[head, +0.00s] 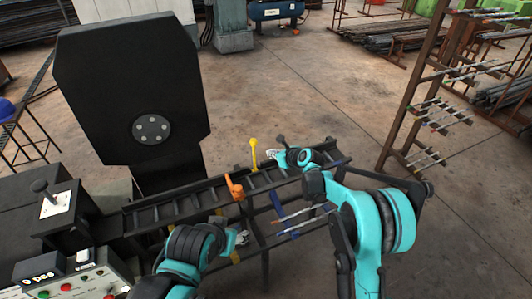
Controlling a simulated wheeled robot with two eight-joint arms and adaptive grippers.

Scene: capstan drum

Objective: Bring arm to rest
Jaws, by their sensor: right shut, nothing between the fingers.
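My right arm, teal and black, comes in from the lower right and reaches left over the dark slatted track (190,202). Its gripper (271,155) is shut and empty at the far side of the track, just right of a yellow upright handle (254,152). I cannot tell whether it touches anything. My left arm comes in from the bottom, and its gripper (241,238) is near the track's front side, below an orange part (235,187). The left fingers are small and partly hidden by the wrist, so their opening is unclear.
A large black machine plate (95,75) with a bolted hub stands at the left. A control box (75,280) with a display and buttons and a joystick panel (57,203) sit lower left. A rusty rack (409,100) holding rods stands right. The floor behind the track is clear.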

